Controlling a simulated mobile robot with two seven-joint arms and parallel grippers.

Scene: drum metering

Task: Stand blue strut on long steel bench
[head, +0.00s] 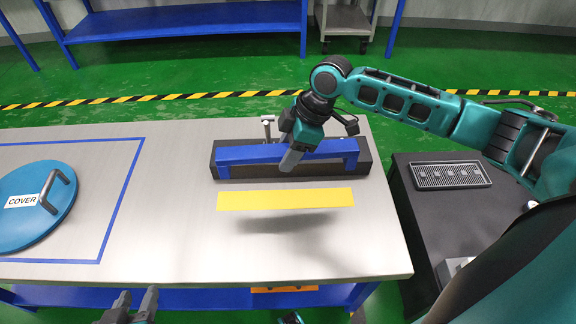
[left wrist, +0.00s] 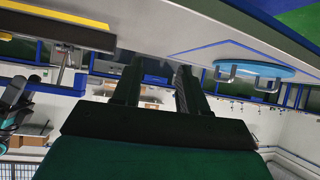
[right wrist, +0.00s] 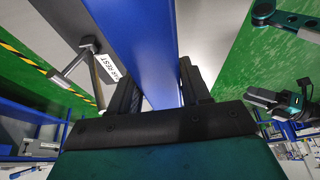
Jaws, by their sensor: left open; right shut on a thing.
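The blue strut (head: 258,152) is a long bar with a short downward part near each end. It lies across the dark block (head: 290,170) on the long steel bench (head: 170,220); I cannot tell whether it touches. My right gripper (head: 290,152) reaches down from above and is shut on the strut near its middle. In the right wrist view the strut (right wrist: 142,50) runs between the fingers (right wrist: 158,88). My left gripper (head: 137,296) is open and empty at the bench's front edge; in the left wrist view its fingers (left wrist: 157,75) hold nothing.
A yellow strip (head: 285,199) shows in front of the dark block. A round blue cover (head: 35,210) sits at left inside a blue outline. A labelled rest stand (right wrist: 108,65) shows in the right wrist view. A dark cabinet (head: 440,215) stands at right. The bench's middle is clear.

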